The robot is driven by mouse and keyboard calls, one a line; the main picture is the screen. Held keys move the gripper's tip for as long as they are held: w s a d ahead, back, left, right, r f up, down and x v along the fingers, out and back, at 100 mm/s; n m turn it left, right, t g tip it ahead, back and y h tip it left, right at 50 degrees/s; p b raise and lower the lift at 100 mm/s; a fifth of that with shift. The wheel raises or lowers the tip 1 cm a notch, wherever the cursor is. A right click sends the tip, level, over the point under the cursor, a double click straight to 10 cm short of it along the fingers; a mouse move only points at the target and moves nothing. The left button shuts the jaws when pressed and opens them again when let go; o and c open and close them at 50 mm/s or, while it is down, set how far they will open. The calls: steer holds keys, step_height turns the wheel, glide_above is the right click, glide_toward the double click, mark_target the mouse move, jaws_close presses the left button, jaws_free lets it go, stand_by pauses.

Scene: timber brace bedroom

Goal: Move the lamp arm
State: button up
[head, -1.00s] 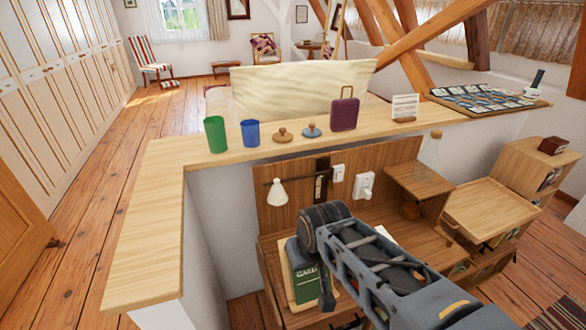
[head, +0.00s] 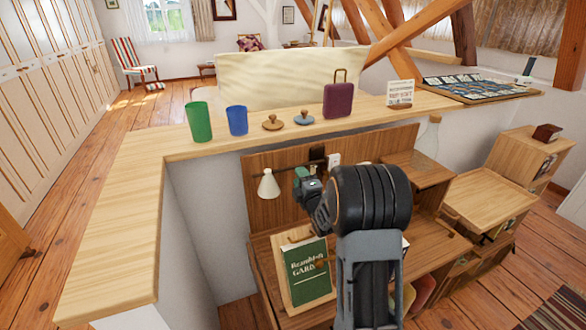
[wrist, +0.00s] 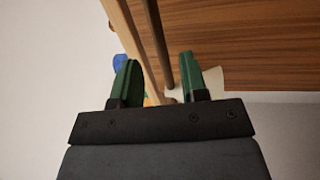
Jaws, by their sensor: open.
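The lamp has a small white shade (head: 268,185) and a thin dark lamp arm (head: 284,174) running right from it across the wooden back panel. My gripper (head: 302,178) is at the lamp arm, just right of the shade. In the wrist view its two green fingers (wrist: 158,78) are apart, and the dark lamp arm (wrist: 157,42) shows in the gap between them. I cannot tell how deep the rod sits, and no contact is visible. The white shade (wrist: 210,80) shows behind the right finger. My own arm hides the lamp's wall mount in part.
Above the panel, a ledge (head: 120,225) carries a green cup (head: 198,122), a blue cup (head: 237,120), two small knobbed lids and a purple suitcase (head: 338,98). A green book (head: 306,272) stands on the desk below.

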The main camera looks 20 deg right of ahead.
steer(key=shift+n, duration=0.3)
steer(key=shift+w+d+r+p, duration=0.1)
steer(key=shift+w+r+p, duration=0.15)
steer(key=shift+w, duration=0.95)
steer(key=shift+w+a+r+p, duration=0.1)
steer(key=shift+w+r+p, duration=0.1)
steer(key=shift+w, duration=1.05)
steer(key=shift+w+d+r+p, duration=0.1)
steer(key=shift+w+r+p, duration=0.15)
steer(key=shift+w, duration=0.95)
steer(key=shift+f, duration=0.1)
jaws_close()
